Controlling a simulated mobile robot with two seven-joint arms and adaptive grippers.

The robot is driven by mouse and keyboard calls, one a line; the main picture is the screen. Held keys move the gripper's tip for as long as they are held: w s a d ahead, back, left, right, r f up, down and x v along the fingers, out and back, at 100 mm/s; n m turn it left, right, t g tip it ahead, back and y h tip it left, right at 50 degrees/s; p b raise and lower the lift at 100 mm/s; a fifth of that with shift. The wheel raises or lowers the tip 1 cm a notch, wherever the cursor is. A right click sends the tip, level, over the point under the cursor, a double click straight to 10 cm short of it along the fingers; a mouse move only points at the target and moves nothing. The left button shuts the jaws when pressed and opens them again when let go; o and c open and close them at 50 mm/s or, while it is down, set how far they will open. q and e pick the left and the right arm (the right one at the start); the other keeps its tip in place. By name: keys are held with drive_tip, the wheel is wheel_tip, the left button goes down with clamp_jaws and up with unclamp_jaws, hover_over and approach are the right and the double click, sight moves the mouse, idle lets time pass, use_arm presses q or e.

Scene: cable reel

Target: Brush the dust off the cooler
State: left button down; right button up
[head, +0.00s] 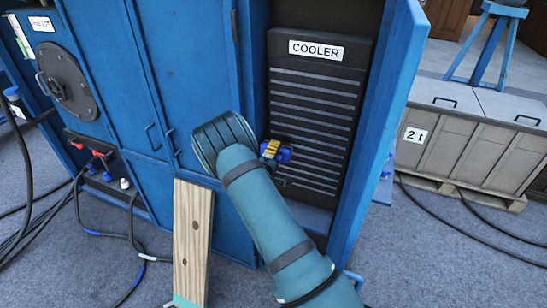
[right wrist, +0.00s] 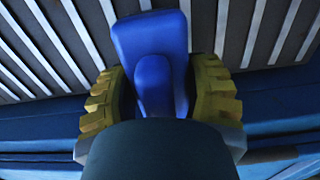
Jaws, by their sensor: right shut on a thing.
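The cooler (head: 312,108) is a black unit with pale horizontal slats and a "COOLER" label, set inside an open blue cabinet bay. My right gripper (head: 271,151) has yellow-padded fingers and is in front of the middle-lower slats. It is shut on a blue brush (head: 284,155). In the right wrist view the brush (right wrist: 152,45) sits between the two yellow fingers (right wrist: 153,98), with the cooler's slats (right wrist: 257,30) behind it. Whether it touches the slats I cannot tell. Dust is not clearly visible. My left gripper is not in view.
The blue cabinet door (head: 376,140) stands open at the right of the bay. A wooden plank (head: 192,240) stands in front of the cabinet. Cables (head: 130,240) lie on the floor at left. A crate marked "2 t" (head: 455,145) stands at right.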

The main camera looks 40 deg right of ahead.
sight(288, 151)
drive_tip(key=shift+b+x, duration=0.45)
drive_tip(key=shift+x, duration=0.8)
idle(0.8)
drive_tip(key=shift+s+d, duration=0.1)
drive_tip(key=shift+s+d+p, duration=0.15)
drive_tip(key=shift+s+d, duration=0.25)
drive_tip(key=shift+s, duration=0.45)
drive_tip(key=shift+s+d+p, duration=0.15)
drive_tip(key=shift+s+d, duration=0.25)
drive_tip(key=shift+s, duration=0.5)
drive_tip(key=shift+d, duration=0.1)
drive_tip(key=shift+w, duration=0.15)
drive_tip(key=shift+w+a+r+b, duration=0.1)
drive_tip(key=shift+w+a+b, duration=0.25)
drive_tip(key=shift+w, duration=0.4)
drive_tip(key=shift+w+a+b, duration=0.3)
drive_tip(key=shift+w+a, duration=0.05)
drive_tip(key=shift+w, duration=0.35)
drive_tip(key=shift+w+a, duration=0.1)
drive_tip(key=shift+w, duration=0.2)
drive_tip(key=shift+c, duration=0.6)
